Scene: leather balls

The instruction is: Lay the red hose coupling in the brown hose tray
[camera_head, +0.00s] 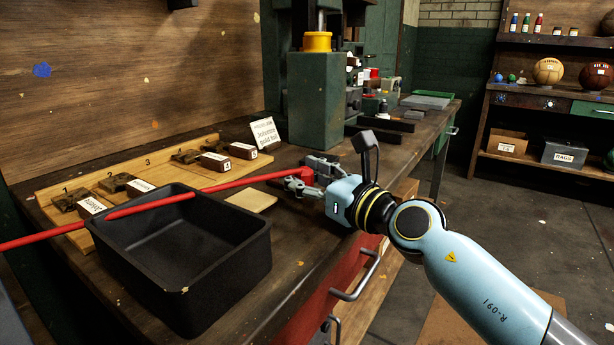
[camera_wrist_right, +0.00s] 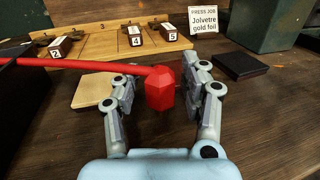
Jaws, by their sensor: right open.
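The red hose coupling (camera_head: 307,174) is a faceted red block at the end of a thin red hose (camera_head: 235,184). In the right wrist view the coupling (camera_wrist_right: 160,90) stands between the two fingers of my right gripper (camera_wrist_right: 160,84). The fingers are open, with a gap visible on each side of it. In the head view my right gripper (camera_head: 303,177) is low over the bench, at the coupling. The hose runs left across the top of a deep black tray (camera_head: 240,262). That open, empty tray looks black, and I see no clearly brown one. My left gripper is out of view.
A wooden rack (camera_head: 140,168) with numbered blocks stands behind the tray. A pale square pad (camera_head: 250,199) lies between tray and gripper. A green press (camera_head: 316,100) and a sign (camera_head: 265,134) stand behind. A drawer handle (camera_head: 358,278) juts from the bench front.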

